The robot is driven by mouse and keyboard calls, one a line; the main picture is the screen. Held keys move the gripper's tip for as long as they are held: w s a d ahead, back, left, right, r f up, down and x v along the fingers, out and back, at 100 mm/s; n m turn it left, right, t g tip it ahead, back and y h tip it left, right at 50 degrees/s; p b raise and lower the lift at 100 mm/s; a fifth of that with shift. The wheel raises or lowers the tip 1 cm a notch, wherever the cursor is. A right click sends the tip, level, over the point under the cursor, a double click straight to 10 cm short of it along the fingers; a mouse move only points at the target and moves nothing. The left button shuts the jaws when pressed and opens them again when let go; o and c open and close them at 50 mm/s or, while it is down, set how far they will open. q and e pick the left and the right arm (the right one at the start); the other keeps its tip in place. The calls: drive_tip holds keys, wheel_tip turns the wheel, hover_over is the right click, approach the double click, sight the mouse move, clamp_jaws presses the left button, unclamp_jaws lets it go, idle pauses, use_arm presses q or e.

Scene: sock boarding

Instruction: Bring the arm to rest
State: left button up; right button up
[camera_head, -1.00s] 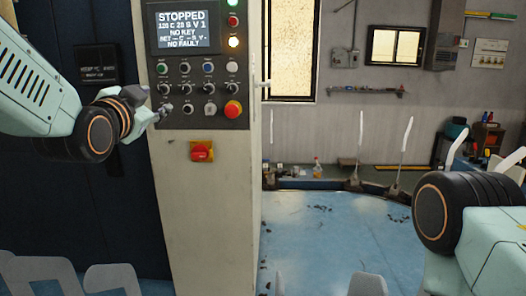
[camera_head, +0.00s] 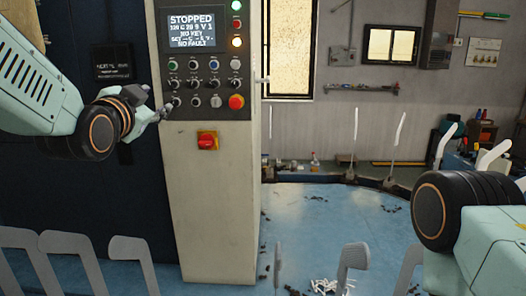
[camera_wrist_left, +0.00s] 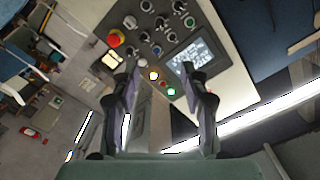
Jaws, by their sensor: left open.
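My left gripper (camera_head: 166,108) is in front of the control panel (camera_head: 205,118) of a pale cabinet, near its lower left knobs. In the left wrist view the two fingers of this gripper (camera_wrist_left: 164,76) are spread apart with nothing between them. The panel's screen (camera_head: 192,32) reads STOPPED, NO KEY and NO FAULT. My right arm (camera_head: 470,208) comes in at the lower right, but its gripper does not show.
A red emergency button (camera_head: 236,101) and a red rotary switch (camera_head: 207,140) are on the cabinet. Grey upright sock forms (camera_head: 70,250) stand along the bottom left, with another form (camera_head: 353,262) at the bottom centre.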

use_arm(q)
drive_tip(key=s+f+n+g+b, duration=0.3)
drive_tip(key=s+f, duration=0.2)
drive_tip(key=f, duration=0.9)
drive_tip(key=s+f+n+g+b, duration=0.2)
drive_tip(key=s+f+g, duration=0.15)
drive_tip(key=f, duration=1.15)
drive_tip(key=s+f+n+g+b, duration=0.25)
drive_tip(key=s+f, duration=0.35)
drive_tip(key=f, duration=0.8)
drive_tip(key=s+f+n+g+b, duration=0.1)
drive_tip(key=s+f+g+b, duration=0.8)
drive_tip(key=s+f, duration=2.1)
drive_tip(key=shift+s+a+f+y+b, duration=0.2)
drive_tip(key=shift+s+y+b, duration=0.1)
drive_tip(key=shift+b, duration=0.3)
use_arm(e)
wheel_tip(320, 180, down, 18)
drive_tip(key=shift+s+r, duration=0.2)
use_arm(q)
drive_tip(key=shift+w, duration=0.1)
